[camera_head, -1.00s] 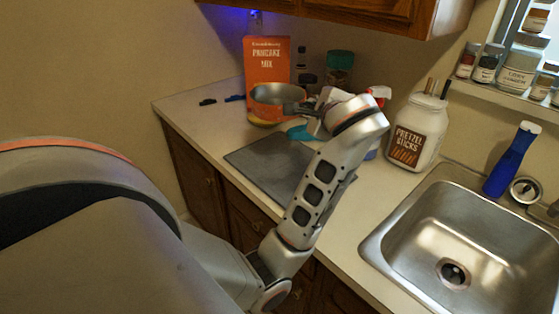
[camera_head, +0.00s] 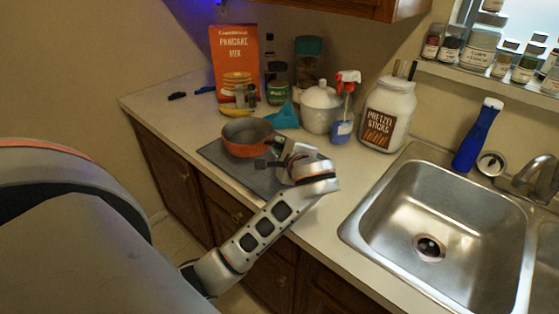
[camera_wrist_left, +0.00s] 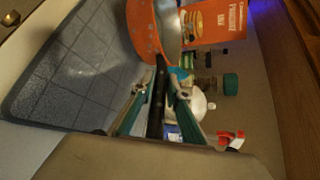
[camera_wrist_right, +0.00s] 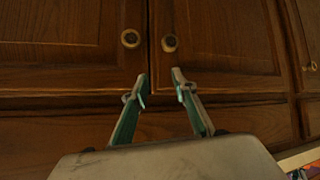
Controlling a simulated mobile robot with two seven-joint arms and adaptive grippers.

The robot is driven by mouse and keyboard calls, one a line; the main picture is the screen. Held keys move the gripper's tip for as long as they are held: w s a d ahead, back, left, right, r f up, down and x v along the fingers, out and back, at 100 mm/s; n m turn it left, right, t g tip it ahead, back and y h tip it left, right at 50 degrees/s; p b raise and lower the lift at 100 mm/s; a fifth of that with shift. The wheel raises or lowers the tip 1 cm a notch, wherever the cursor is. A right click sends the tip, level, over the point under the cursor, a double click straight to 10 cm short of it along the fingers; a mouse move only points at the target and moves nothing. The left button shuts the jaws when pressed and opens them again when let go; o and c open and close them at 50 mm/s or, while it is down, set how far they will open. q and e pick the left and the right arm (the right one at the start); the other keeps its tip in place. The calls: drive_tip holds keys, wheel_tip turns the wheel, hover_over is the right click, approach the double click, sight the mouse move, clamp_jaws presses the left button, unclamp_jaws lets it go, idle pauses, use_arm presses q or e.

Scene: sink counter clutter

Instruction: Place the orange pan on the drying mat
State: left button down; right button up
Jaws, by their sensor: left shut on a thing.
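The orange pan (camera_head: 243,150) has an orange outside, a grey inside and a black handle. In the head view it is over the far part of the dark grey drying mat (camera_head: 250,180); I cannot tell whether its base touches the mat. My left gripper (camera_head: 270,156) is shut on the handle, to the right of the pan body. The left wrist view shows the black handle between the fingers (camera_wrist_left: 165,88), with the pan (camera_wrist_left: 143,35) beyond and the mat (camera_wrist_left: 75,85) at left. My right gripper (camera_wrist_right: 162,86) is open and empty, facing wooden cabinet doors.
Behind the pan stand a pancake mix box (camera_head: 235,62), a teal object (camera_head: 284,118) and several jars. To the right are a white lidded pot (camera_head: 320,108), a spray bottle (camera_head: 343,125), a pretzel jar (camera_head: 387,115) and the sink (camera_head: 430,225). The near mat is clear.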

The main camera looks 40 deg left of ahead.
use_arm(q)
drive_tip(key=shift+f, duration=2.4)
drive_tip(key=c, duration=2)
unclamp_jaws()
drive_tip(key=shift+o, duration=0.2)
